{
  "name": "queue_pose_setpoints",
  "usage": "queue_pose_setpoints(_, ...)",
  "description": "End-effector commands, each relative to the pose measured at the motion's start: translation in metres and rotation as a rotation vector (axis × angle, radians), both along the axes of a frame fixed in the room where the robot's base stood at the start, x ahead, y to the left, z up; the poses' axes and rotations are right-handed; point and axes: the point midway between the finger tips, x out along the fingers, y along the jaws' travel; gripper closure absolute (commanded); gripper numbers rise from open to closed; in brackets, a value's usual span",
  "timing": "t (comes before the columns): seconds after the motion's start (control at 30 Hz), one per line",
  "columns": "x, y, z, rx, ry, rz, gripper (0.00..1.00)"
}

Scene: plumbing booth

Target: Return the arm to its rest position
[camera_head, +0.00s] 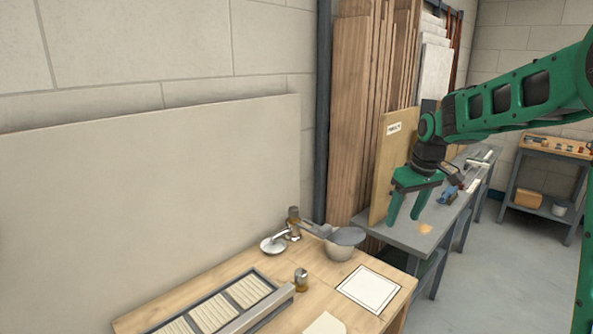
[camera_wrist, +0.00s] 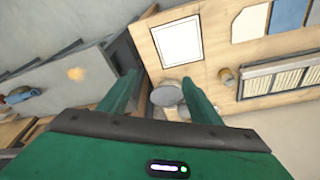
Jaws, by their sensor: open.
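My green arm (camera_head: 500,103) reaches in from the right in the head view. My gripper (camera_head: 405,220) points down with its two fingers apart and nothing between them. It hangs in the air, in the picture above the near part of the grey bench. In the wrist view my gripper (camera_wrist: 160,100) shows both green fingers spread, with the wooden table's edge and a round grey-topped pot behind them. The fingers touch nothing that I can see.
A wooden table (camera_head: 320,271) holds a grey-topped pot (camera_head: 341,252), brass fittings (camera_head: 293,218), a white square sheet (camera_head: 369,287) and a slatted tray (camera_head: 212,315). A grey bench (camera_head: 419,238) and upright boards (camera_head: 351,120) stand behind. Floor (camera_head: 500,270) is clear at right.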

Motion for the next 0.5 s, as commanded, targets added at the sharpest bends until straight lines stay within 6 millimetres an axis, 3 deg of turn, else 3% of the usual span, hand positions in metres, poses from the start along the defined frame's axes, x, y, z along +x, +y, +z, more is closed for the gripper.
queue_pose_setpoints(0.03, -0.024, -0.016, 0.005, -0.005, 0.012, -0.057, 0.42)
queue_pose_setpoints(0.2, -0.107, -0.063, 0.011, -0.017, 0.063, -0.254, 0.42)
queue_pose_setpoints(0.5, -0.263, -0.11, -0.002, -0.003, 0.154, -0.598, 0.42)
